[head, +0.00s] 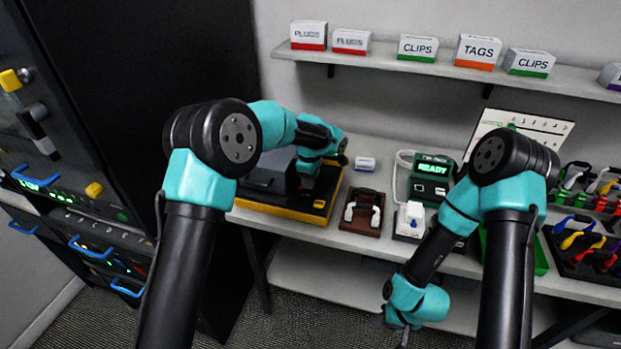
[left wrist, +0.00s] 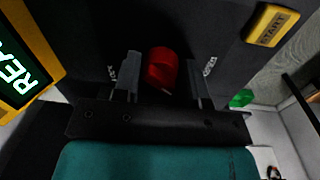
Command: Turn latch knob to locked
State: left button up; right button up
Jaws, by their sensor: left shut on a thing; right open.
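The red latch knob (left wrist: 162,68) sits on a dark panel in the left wrist view. My left gripper (left wrist: 163,80) has one finger on each side of it and is shut on it. In the head view my left gripper (head: 308,184) reaches down onto the black and yellow machine (head: 290,215), and the knob is hidden there. My right gripper (head: 404,335) hangs low in front of the bench, open and empty, its fingertips barely visible.
A yellow START button (left wrist: 270,25) and a screen (left wrist: 18,75) flank the knob. On the bench stand a brown tray (head: 362,211), a green READY device (head: 430,178) and cable racks (head: 585,245) at right. A shelf with labelled boxes (head: 478,52) runs above.

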pick_arm(q)
jog(key=shift+s, duration=0.1)
jog(key=o, duration=0.9)
jog(key=r, duration=1.7)
jog(key=shift+s+a+r, duration=0.2)
jog(key=shift+s, duration=0.2)
